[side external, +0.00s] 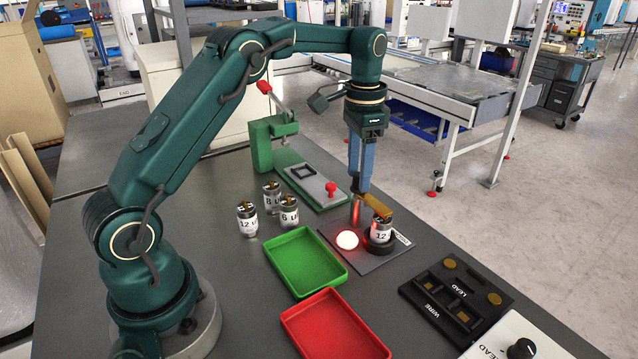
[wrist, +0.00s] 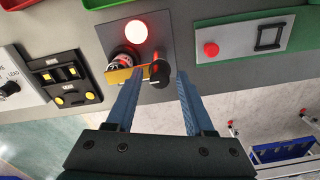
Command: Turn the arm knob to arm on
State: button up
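A black knob (wrist: 160,74) with a red streak stands on the grey plate (side external: 377,262) beside a glowing lamp (side external: 347,240), white with a red halo. The lamp also shows in the wrist view (wrist: 136,31). A silver canister (side external: 380,233) marked 12 sits in a black ring on the same plate, with a brass-coloured bar (wrist: 124,75) across its top. My gripper (side external: 360,190) points down over the plate. In the wrist view its blue fingers are apart, one on each side of the knob; contact cannot be told. The knob is largely hidden in the side view.
Green (side external: 305,262) and red (side external: 335,328) trays lie left of the plate. Several canisters (side external: 247,218) stand behind them. A green fixture (side external: 308,182) with a red knob is behind. A black wire-and-lead block (side external: 455,300) and white dial panel (side external: 525,340) are in front.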

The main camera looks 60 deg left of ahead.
aim_at(358, 174)
dwell(0.3)
jog(key=shift+r, duration=2.55)
jog(key=s+d+r+t, duration=0.3)
jog(key=s+d+r, duration=0.3)
jog(key=s+r, duration=0.4)
jog(key=s+d+f+n+t, duration=0.2)
jog(key=s+f+n, duration=0.1)
jog(key=s+f, duration=0.6)
jog(key=shift+s+f+t, duration=0.3)
jog(key=shift+s+f, duration=0.05)
jog(key=shift+s, duration=0.65)
